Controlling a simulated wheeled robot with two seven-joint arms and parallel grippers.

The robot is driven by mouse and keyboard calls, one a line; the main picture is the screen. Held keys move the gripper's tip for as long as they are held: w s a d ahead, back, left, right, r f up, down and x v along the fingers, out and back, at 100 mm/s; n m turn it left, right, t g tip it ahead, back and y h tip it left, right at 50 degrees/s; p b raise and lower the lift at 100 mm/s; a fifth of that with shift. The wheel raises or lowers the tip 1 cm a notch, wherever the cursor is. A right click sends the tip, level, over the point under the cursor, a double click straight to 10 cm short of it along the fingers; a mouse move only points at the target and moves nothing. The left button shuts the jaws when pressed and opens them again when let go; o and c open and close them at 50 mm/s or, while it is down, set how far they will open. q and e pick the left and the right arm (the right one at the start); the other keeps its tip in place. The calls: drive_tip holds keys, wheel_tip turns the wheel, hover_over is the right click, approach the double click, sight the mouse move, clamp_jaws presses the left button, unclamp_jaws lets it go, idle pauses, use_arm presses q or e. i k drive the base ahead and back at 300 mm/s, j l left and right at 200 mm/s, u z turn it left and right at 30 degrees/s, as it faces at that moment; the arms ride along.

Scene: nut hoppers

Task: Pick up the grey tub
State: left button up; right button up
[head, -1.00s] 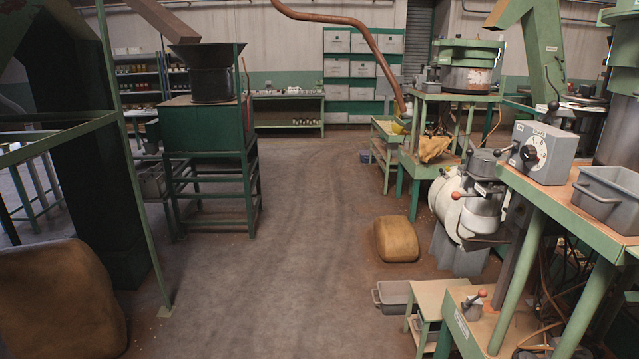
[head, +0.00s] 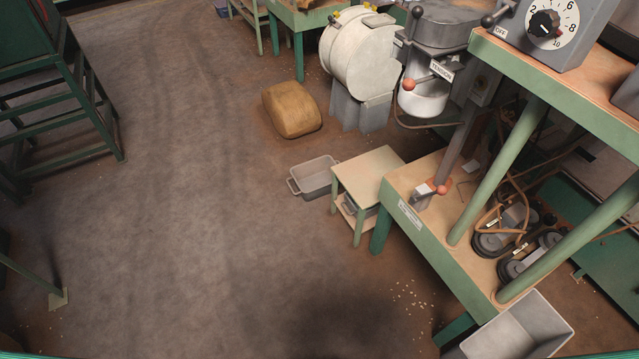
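Several grey tubs are in view, and I cannot tell which one the task means. One grey tub (head: 316,188) with handles sits upright and empty on the floor, just left of a small pale-green table. A light grey tub (head: 520,335) shows at the bottom right, below the corner of the green bench, partly cut off by the frame. Another grey tub (head: 628,98) stands on the upper shelf and is mostly cut off at the right edge. Neither of my grippers is in view.
The small table (head: 367,172) stands against the green bench (head: 425,215) with its red-knobbed lever. A tan sack (head: 292,109) lies on the floor beyond the tub. A green stand (head: 60,110) is at the left. The floor (head: 190,200) between is clear, with scattered bits near the bench.

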sight(313, 178)
drive_tip(key=i+j+z, duration=0.1)
drive_tip(key=z, duration=0.4)
drive_tip(key=i+j+z, duration=0.1)
drive_tip(key=z, duration=0.25)
drive_tip(key=j+z, duration=0.2)
drive_tip(key=z, duration=0.2)
drive_tip(key=i+j+z, duration=0.1)
drive_tip(key=z, duration=0.25)
drive_tip(key=j+z, duration=0.35)
drive_tip(key=j, duration=0.25)
drive_tip(key=j+z, duration=0.3)
drive_tip(key=j, duration=0.3)
drive_tip(key=j+z, duration=0.35)
drive_tip(key=j, duration=0.2)
drive_tip(key=k+j+z, duration=0.3)
drive_tip(key=j, duration=0.25)
drive_tip(key=i, duration=0.1)
